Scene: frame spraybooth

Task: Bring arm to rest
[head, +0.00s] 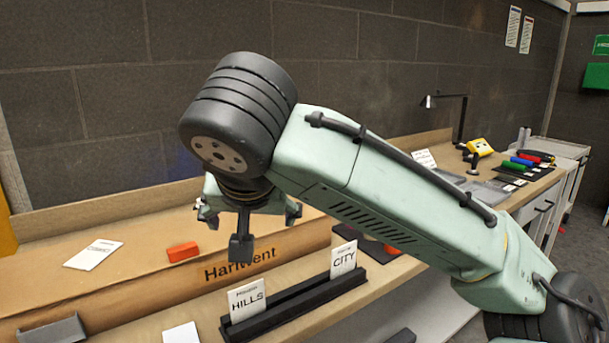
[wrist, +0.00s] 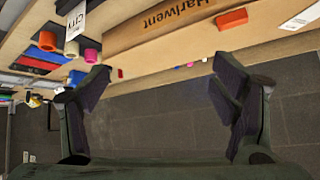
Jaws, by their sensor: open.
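My gripper (head: 245,228) hangs from my raised, bent arm above the workbench in the head view. In the wrist view its two dark fingers stand wide apart with nothing between them (wrist: 160,90). Below and around it is a long brown box marked Harlwent (head: 240,264), which also shows in the wrist view (wrist: 165,30). A red-orange block (head: 183,252) lies left of the gripper, apart from it; it also shows in the wrist view (wrist: 232,18).
A black rack (head: 295,308) holds cards reading HILLS (head: 246,300) and CITY (head: 343,258). A white card (head: 93,254) lies at left. Behind my arm are a desk lamp (head: 445,101), a yellow device (head: 480,147) and coloured rolls. A dark block wall (head: 90,90) stands behind.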

